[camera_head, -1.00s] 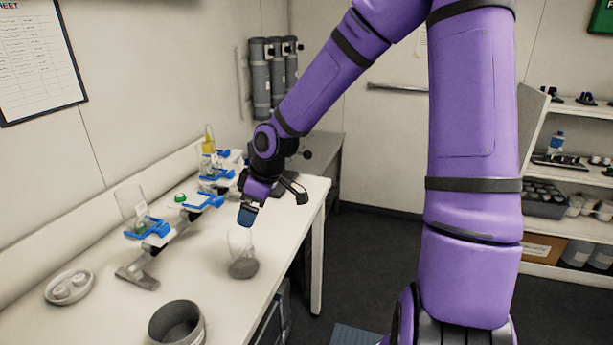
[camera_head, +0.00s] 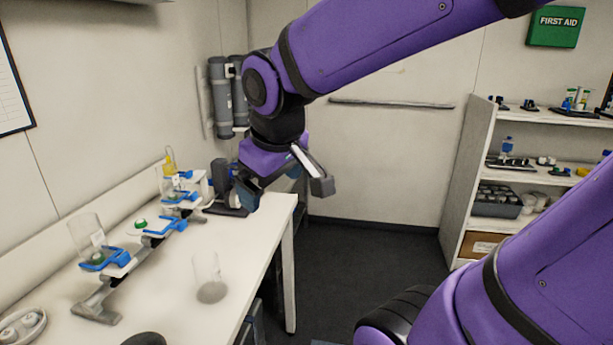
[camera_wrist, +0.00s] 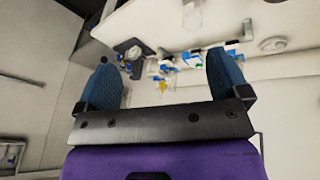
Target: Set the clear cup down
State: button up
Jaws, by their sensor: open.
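The clear cup (camera_head: 207,272) stands upright on the white bench, near its right edge, with a grey base. Nothing touches it. My gripper (camera_head: 240,195) is above the far part of the bench, higher than the cup and apart from it. In the wrist view my gripper (camera_wrist: 163,78) shows two blue fingers spread wide with nothing between them.
A stepped rack (camera_head: 98,300) with blue clamps runs along the bench's left side; another clear vessel (camera_head: 87,232) stands in its near clamp. A white dish (camera_head: 22,326) and a dark round container (camera_head: 146,339) are at the front. A shelf (camera_head: 468,200) stands right.

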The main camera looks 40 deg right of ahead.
jog(key=s+r+m+y, duration=0.1)
jog(key=s+r+m, duration=0.1)
jog(key=s, duration=0.5)
jog(key=shift+s+d+r+t+y, duration=0.2)
jog(key=shift+d+r+t+y, duration=0.1)
jog(key=shift+d+r+t, duration=0.15)
